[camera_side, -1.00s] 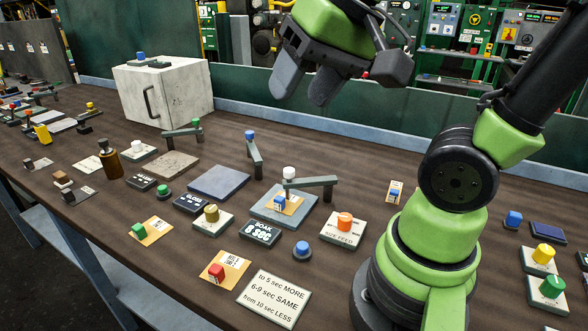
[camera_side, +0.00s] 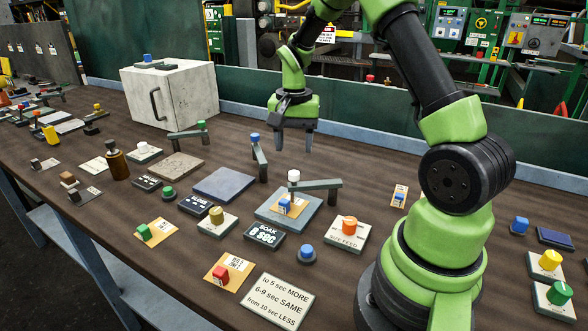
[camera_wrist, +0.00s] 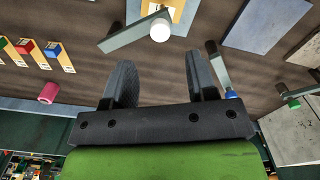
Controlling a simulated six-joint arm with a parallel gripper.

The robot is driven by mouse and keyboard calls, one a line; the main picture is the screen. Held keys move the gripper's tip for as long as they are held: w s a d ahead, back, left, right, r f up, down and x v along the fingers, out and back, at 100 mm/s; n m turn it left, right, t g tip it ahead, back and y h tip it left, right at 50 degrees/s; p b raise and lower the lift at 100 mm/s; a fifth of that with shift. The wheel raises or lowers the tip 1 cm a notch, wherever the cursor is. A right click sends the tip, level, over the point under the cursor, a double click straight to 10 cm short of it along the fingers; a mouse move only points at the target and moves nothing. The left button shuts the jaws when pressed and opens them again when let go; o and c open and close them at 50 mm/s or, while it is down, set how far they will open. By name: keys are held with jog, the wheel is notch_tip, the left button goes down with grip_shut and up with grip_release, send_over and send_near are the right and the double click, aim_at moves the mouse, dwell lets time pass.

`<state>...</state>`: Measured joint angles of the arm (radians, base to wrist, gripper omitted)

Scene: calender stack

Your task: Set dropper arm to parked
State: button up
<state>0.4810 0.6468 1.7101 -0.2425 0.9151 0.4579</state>
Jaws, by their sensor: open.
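Three small grey swing arms stand on the bench, and I cannot tell by any label which is the dropper arm. One has a white knob (camera_side: 294,176) and its bar (camera_side: 322,184) reaches right from it, beside a blue-grey pad (camera_side: 272,218). The second has a blue knob (camera_side: 255,137), the third a green knob (camera_side: 201,125). My gripper (camera_side: 294,146) is open and empty, pointing down behind the white-knobbed arm and right of the blue knob. In the wrist view the white knob (camera_wrist: 160,29) lies ahead of my fingers, and the blue knob (camera_wrist: 231,95) beside the right finger.
A blue cube on an orange card (camera_side: 285,206) lies on the pad. A SOAK display (camera_side: 264,235) reads 0 SEC. An orange knob (camera_side: 349,226), a blue button (camera_side: 306,251) and a rule card (camera_side: 277,301) stand in front. A white box (camera_side: 185,95) stands back left.

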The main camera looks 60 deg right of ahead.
aim_at(294, 172)
notch_tip(294, 172, down, 7)
jog(key=shift+r, duration=0.1)
dwell(0.3)
grip_shut()
